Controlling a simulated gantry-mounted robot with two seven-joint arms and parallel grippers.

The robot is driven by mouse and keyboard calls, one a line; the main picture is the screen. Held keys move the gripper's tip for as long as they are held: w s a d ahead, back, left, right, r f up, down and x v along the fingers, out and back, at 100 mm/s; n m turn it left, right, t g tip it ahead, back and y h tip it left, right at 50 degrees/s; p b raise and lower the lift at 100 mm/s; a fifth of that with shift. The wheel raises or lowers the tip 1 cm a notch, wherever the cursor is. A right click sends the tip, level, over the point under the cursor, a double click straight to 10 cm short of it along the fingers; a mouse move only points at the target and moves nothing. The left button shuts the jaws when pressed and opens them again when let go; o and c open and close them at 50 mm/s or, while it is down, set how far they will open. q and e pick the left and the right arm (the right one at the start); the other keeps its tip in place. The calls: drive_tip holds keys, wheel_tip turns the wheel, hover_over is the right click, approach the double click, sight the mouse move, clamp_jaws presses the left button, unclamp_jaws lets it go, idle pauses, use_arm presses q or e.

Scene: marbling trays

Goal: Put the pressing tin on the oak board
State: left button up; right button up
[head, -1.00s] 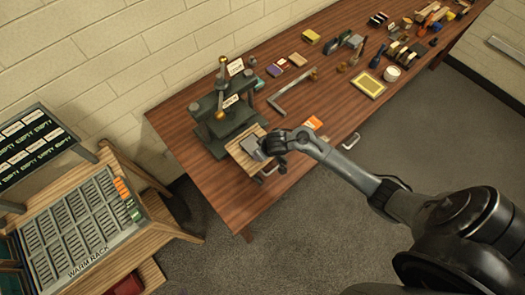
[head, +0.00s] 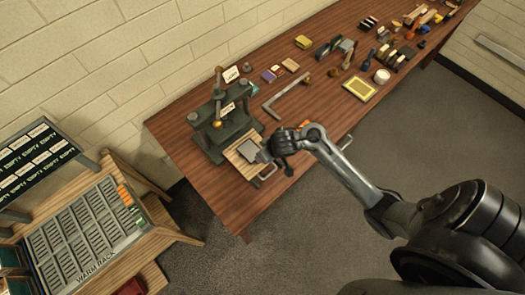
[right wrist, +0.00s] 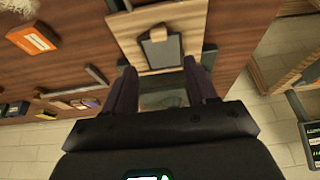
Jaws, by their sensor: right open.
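The pressing tin (head: 249,149), a flat dark grey square piece, lies on the pale oak board (head: 238,160) at the front of the bench press. In the right wrist view the tin (right wrist: 161,50) lies flat on the board (right wrist: 190,18), beyond my fingertips. My right gripper (head: 265,156) is just to the right of the tin in the head view. In the right wrist view its two dark fingers (right wrist: 160,78) are apart with nothing held between them. Whether a fingertip still touches the tin's edge is hard to tell. My left gripper is not in view.
The dark green press (head: 215,125) stands behind the board. A metal angle bar (head: 287,98) and several small tools lie farther along the wooden bench. An orange packet (right wrist: 33,40) lies beside my gripper. The warm rack (head: 80,235) stands at the left.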

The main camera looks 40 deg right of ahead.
drive_tip(key=s+a+r, duration=0.2)
drive_tip(key=s+r, duration=0.1)
drive_tip(key=s, duration=0.2)
drive_tip(key=s+a+r+n, duration=0.1)
drive_tip(key=s+a+r, duration=0.2)
drive_tip(key=s, duration=0.3)
drive_tip(key=s+a+r+n+g, duration=0.1)
drive_tip(key=s+a+r, duration=0.2)
drive_tip(key=s, duration=0.2)
drive_tip(key=shift+s+r+p, duration=0.3)
drive_tip(key=shift+s+p, duration=0.1)
drive_tip(key=shift+a, duration=0.1)
